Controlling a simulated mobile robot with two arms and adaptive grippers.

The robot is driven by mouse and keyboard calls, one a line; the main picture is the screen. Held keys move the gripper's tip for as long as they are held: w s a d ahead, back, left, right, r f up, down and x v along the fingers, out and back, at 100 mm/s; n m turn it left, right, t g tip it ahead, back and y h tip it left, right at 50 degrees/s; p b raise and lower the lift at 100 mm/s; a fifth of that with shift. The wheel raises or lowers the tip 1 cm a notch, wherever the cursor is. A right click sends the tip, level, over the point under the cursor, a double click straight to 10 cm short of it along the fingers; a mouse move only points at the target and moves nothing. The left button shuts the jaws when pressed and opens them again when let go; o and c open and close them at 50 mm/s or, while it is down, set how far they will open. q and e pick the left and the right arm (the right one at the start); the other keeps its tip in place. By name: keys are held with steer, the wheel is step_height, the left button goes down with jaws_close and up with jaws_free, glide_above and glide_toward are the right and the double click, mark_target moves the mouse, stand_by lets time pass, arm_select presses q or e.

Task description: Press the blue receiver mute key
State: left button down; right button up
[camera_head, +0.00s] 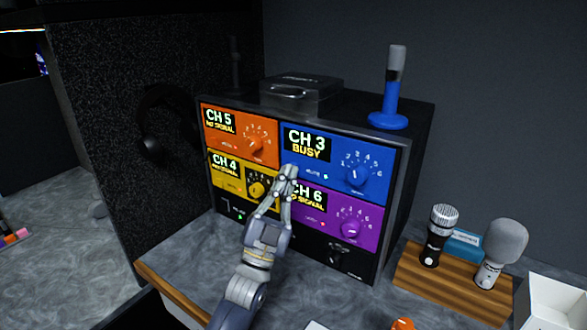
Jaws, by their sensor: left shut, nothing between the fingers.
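The blue receiver (376,160) is the upper right panel of the rack, with a display reading "CH 3 BUSY". The mute key itself is too small to make out clearly. My left gripper (289,171) is shut and empty. Its fingertips are at the lower left of the blue panel, left of the small label, and cover part of the panels there. I cannot tell whether they touch the panel. My right gripper is not in view.
Orange (262,127), yellow (231,184) and purple (370,209) receivers share the black rack (405,150). A blue-based antenna (388,119) and a dark case (300,95) stand on top. Two microphones stand on a wooden block (450,286) at right, by a white box (553,305).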

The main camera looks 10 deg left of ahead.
arm_select(q)
steer(key=shift+w+d, duration=0.1)
steer(key=shift+w, duration=0.05)
steer(key=shift+w, duration=0.25)
steer(key=shift+d, duration=0.1)
stand_by(0.3)
steer(key=shift+s+a, duration=0.2)
steer(key=shift+s, duration=0.3)
steer(key=s+a+p, duration=0.2)
steer(key=s, duration=0.3)
steer(key=shift+s, duration=0.35)
